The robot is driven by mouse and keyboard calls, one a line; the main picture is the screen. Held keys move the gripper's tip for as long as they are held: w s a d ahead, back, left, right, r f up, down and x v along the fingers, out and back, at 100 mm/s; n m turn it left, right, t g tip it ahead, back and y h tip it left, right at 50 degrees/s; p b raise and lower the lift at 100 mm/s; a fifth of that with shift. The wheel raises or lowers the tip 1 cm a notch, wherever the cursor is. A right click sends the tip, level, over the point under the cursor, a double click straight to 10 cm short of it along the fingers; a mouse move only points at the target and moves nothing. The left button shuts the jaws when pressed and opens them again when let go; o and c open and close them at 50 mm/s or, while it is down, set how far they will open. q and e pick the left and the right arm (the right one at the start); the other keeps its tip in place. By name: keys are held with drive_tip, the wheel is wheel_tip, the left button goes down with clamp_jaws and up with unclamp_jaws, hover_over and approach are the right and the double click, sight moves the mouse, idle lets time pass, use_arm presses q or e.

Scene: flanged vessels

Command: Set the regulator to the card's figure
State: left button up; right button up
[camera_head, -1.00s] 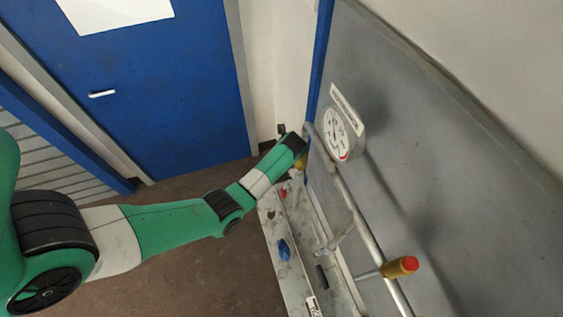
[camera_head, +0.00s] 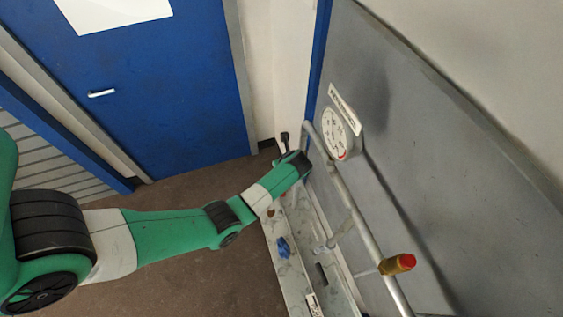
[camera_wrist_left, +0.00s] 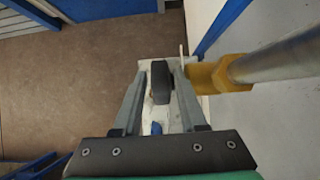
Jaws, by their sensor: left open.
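A round white gauge (camera_head: 335,133) with a dark needle and a red mark is on the grey panel; its figures are too small to read. A white card strip (camera_head: 345,108) with dark lettering, unreadable here, is fixed beside it. A dark knob (camera_wrist_left: 160,82) shows between the fingers of my left gripper (camera_wrist_left: 160,68) in the left wrist view. A brass fitting (camera_wrist_left: 215,75) on the pipe end is just right of the fingers. My left gripper (camera_head: 300,160) is open beside the pipe below the gauge in the head view. Contact with the knob cannot be told.
A metal pipe (camera_head: 365,228) runs along the panel, with a red-tipped brass valve (camera_head: 397,264) lower down. A pale shelf (camera_head: 290,270) below holds a blue item (camera_head: 283,247) and small dark things. A blue door (camera_head: 150,90) is at the back. The brown floor (camera_head: 215,280) is clear.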

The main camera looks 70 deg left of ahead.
use_arm(q)
drive_tip(key=v, duration=1.1)
drive_tip(key=shift+d+r+p, duration=0.2)
drive_tip(key=shift+r+p, duration=0.05)
drive_tip(key=shift+p, duration=0.05)
